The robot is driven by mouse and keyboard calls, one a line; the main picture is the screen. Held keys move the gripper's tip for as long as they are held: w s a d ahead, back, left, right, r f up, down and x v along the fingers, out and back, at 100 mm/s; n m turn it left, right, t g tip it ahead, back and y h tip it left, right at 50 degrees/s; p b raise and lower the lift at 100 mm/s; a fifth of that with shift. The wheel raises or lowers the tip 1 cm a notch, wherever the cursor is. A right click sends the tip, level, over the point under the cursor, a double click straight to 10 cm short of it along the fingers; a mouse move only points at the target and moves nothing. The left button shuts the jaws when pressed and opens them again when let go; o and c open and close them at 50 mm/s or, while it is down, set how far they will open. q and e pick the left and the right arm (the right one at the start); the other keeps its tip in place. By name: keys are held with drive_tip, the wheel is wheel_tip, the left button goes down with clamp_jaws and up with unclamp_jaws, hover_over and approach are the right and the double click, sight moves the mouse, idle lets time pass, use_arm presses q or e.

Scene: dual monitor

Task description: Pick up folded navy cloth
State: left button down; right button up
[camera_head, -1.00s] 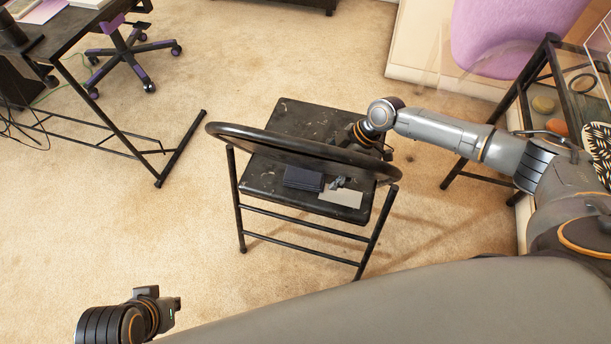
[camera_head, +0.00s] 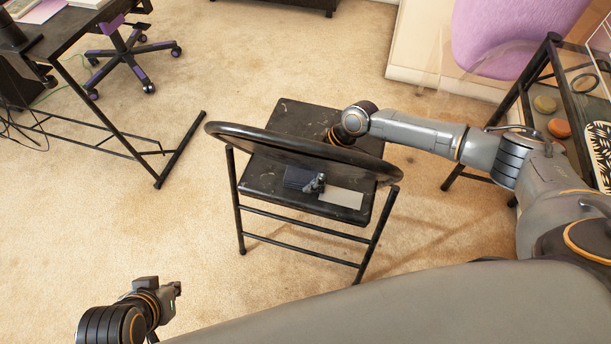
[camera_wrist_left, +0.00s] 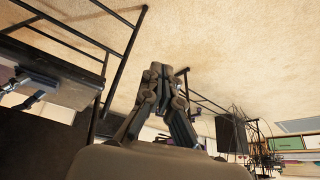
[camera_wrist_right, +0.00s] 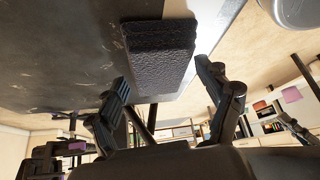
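The folded navy cloth (camera_head: 298,178) lies on the black seat of a folding chair, seen below the chair's back rail in the head view. In the right wrist view the dark cloth (camera_wrist_right: 160,50) lies ahead, between the lines of the two fingers. My right gripper (camera_head: 316,183) reaches under the back rail and is at the cloth's right edge in the head view. In its wrist view its fingers (camera_wrist_right: 170,98) are spread apart with nothing between the tips. My left gripper (camera_head: 172,289) is far from the chair, at lower left; its fingers (camera_wrist_left: 165,78) look close together and empty.
The chair's black back rail (camera_head: 300,150) arches over the seat, close to my right arm. A light grey flat item (camera_head: 342,197) lies on the seat right of the cloth. A desk (camera_head: 60,40) stands at left, a glass-topped table (camera_head: 560,90) at right. Open carpet surrounds the chair.

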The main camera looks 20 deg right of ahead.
drive_tip(key=c, duration=0.4)
drive_tip(key=shift+s, duration=0.1)
